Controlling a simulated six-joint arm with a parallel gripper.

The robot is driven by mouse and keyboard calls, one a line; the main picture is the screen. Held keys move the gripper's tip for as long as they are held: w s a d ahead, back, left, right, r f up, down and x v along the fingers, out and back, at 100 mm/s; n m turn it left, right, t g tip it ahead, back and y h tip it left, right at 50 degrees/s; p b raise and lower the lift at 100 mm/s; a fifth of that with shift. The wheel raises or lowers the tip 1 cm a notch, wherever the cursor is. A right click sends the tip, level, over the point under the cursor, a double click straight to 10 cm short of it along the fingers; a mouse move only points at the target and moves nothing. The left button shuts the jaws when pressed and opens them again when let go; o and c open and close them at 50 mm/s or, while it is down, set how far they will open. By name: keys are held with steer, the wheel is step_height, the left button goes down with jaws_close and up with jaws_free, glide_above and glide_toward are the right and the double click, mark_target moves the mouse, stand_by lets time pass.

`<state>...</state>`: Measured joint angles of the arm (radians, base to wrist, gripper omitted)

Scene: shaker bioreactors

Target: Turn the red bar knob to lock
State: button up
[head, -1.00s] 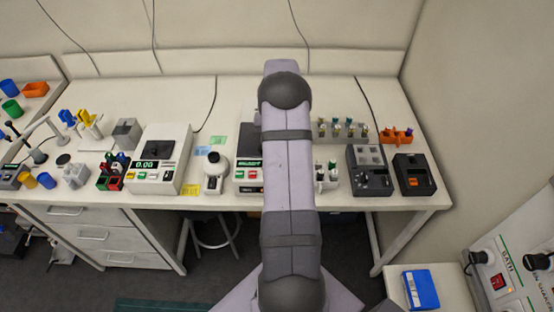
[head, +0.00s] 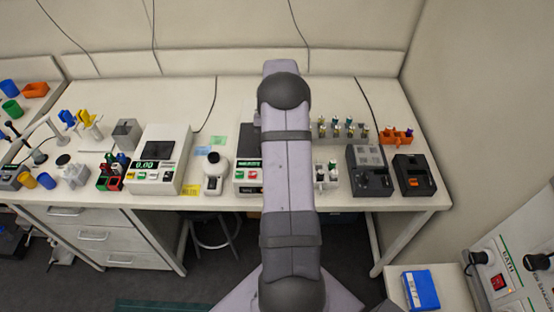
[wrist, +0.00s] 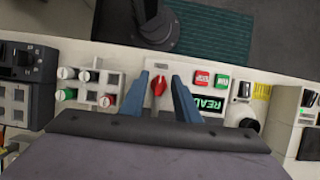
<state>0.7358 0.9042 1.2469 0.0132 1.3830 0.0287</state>
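The red bar knob (wrist: 159,86) sits on the white front panel of a device (wrist: 218,66) in the wrist view. It points roughly up and down in the picture, slightly tilted. My gripper (wrist: 159,78) is open, with one blue finger on each side of the knob and a visible gap on both sides. How far the fingertips are above the panel I cannot tell. The green display (wrist: 208,103) beside the knob reads "REA...", partly covered by the right finger.
On the device, red (wrist: 202,78) and green buttons lie right of the knob. A rack with capped vials (wrist: 86,86) and a dark instrument (wrist: 22,63) stand to the left. A round white-and-black item (wrist: 243,112) stands to the right. The bench edge is close.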

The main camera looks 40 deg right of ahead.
steer(key=shift+w+d+r+b, duration=0.25)
steer(key=shift+r+b, duration=0.15)
steer(key=shift+r, duration=0.15)
steer(key=shift+b+v, duration=0.95)
steer(key=shift+v, duration=2.05)
steer(key=shift+s, duration=0.1)
steer(key=shift+a, duration=0.15)
